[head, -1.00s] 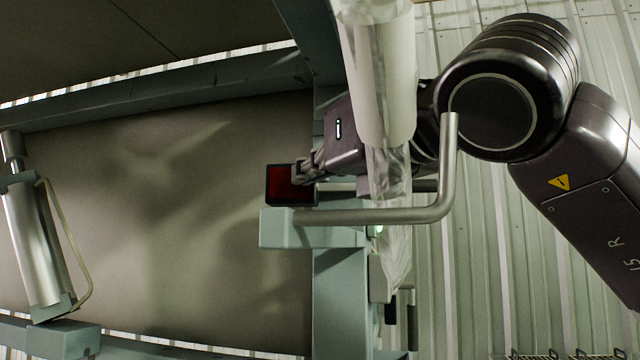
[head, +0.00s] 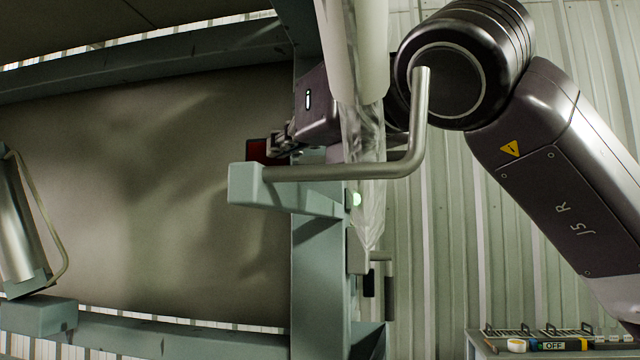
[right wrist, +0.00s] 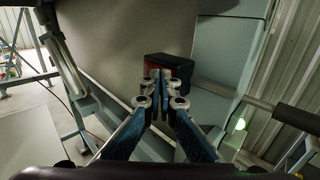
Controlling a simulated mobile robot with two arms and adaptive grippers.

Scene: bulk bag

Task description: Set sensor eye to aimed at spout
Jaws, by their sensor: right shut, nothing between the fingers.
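The sensor eye appears to be a dark box with a red face (head: 257,150), beside the grey-green post in the head view. The bent metal handle and its bracket partly cover it. It also shows in the right wrist view (right wrist: 180,64), straight beyond the fingers. My right gripper (head: 272,147) is shut and empty, its tips at the box; I cannot tell whether they touch it. Its fingers show clearly in the right wrist view (right wrist: 162,76). A white tube with clear film (head: 352,50), possibly the spout, hangs in front of my right wrist. My left gripper is out of view.
The bent metal handle (head: 340,171) sticks out near my right wrist. A green light (head: 356,199) glows on the post (head: 318,270). A metal cylinder (head: 18,225) stands at the left. A bench (head: 500,347) with tools is at lower right.

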